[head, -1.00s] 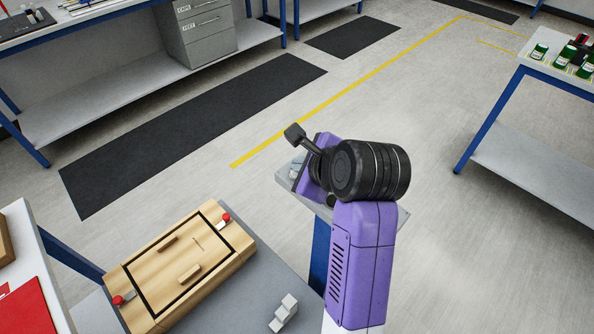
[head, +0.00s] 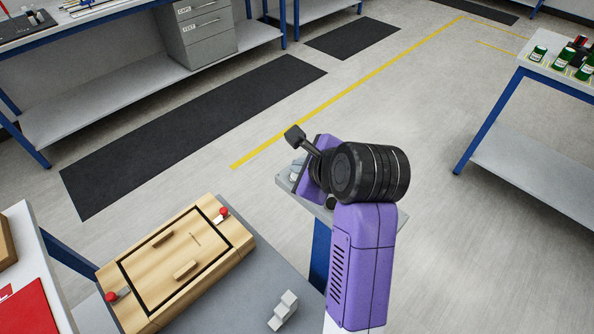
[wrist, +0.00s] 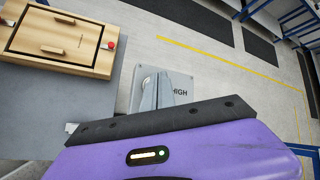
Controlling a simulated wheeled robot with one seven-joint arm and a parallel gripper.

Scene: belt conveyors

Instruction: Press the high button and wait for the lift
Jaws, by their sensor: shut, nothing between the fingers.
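A grey panel (wrist: 205,84) with the word HIGH printed on it shows beyond my fingers in the wrist view. In the head view the panel (head: 393,222) sits on a blue post, partly hidden behind my purple arm. My gripper (wrist: 160,90) is shut and empty, with its grey fingers over the left part of the panel, beside the lettering. In the head view my gripper (head: 296,172) is at the panel's left side, mostly hidden by my wrist.
A wooden box (head: 178,265) with red-knobbed levers lies on a grey belt surface (head: 235,310). White stepped blocks (head: 283,311) are at its front. A table (head: 490,125) with green jars stands right. The floor beyond the panel is clear.

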